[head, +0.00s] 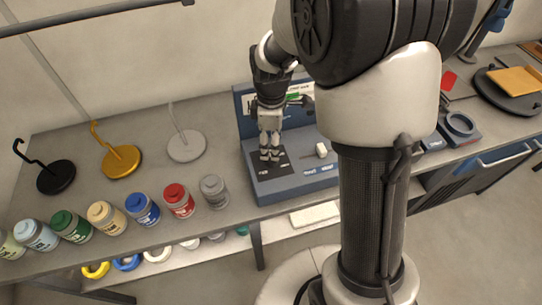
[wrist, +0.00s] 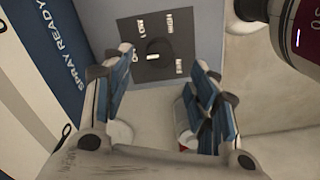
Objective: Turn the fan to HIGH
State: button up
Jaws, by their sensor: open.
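The fan dial is a dark square plate (wrist: 155,45) with a round black knob (wrist: 158,50) in the wrist view. Several white labels ring the knob; LOW and HIGH read along one side. A white mark shows on the knob, but I cannot tell which label it points at. My gripper (wrist: 161,62) is open, with its two fingers on either side of the knob in the picture; I cannot tell whether they touch it. In the head view my gripper (head: 269,156) points down over the dark dial plate (head: 283,163) and hides the knob.
The dial sits on a blue-grey console (head: 292,184) with a white switch (head: 321,150) to its right. Colored jars, including a grey one (head: 214,190) and a red one (head: 178,200), line the bench front at left. A white-based stand (head: 187,146) is behind them.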

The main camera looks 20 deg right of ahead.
notch_tip(320, 180, down, 6)
jog(key=shift+f+b, duration=0.2)
jog(key=shift+b, duration=0.5)
jog(key=c, duration=1.1)
